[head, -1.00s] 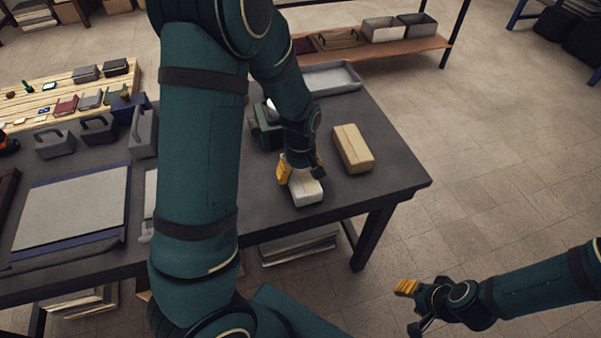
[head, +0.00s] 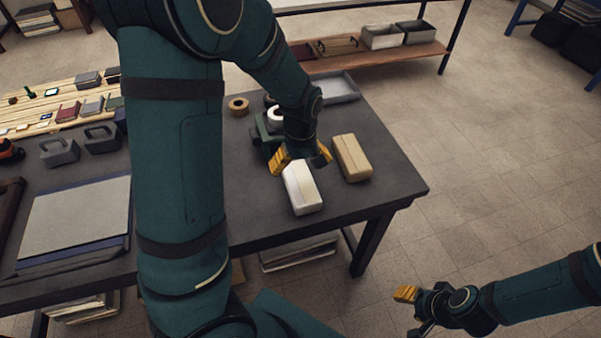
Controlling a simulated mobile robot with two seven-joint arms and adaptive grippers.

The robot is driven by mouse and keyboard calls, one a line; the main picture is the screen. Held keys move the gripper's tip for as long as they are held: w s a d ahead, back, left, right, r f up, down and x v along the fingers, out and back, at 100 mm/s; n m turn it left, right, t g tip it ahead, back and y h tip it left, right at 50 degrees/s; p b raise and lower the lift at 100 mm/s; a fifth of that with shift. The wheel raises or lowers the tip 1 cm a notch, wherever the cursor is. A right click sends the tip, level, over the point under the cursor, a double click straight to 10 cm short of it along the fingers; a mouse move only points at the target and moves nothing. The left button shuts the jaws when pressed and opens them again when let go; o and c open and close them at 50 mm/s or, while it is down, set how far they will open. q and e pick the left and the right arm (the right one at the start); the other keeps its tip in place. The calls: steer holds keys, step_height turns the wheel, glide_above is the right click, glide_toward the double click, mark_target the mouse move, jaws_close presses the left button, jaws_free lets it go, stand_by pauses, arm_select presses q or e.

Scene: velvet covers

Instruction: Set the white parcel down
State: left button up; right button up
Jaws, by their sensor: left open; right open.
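The white parcel (head: 303,190) lies on the dark table (head: 240,215) near its right end. My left gripper (head: 301,160) is just above the far end of the parcel, with its yellow fingertips spread apart. It is open, and the parcel is not held between the fingers. My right gripper (head: 410,312) is at the lower right, away from the table over the floor, open and empty.
A tan parcel (head: 352,158) lies just right of the white one. A grey tray (head: 336,88) and tape rolls (head: 238,106) are behind. A cutting board (head: 75,220) lies at left. The table's front edge is close to the white parcel.

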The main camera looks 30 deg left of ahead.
mark_target(300, 182)
arm_select(q)
step_height(300, 182, up, 5)
steer(key=shift+f+p, duration=0.1)
steer(key=shift+p, duration=0.4)
arm_select(e)
steer(key=shift+s+r, duration=0.15)
steer(key=shift+r, duration=0.55)
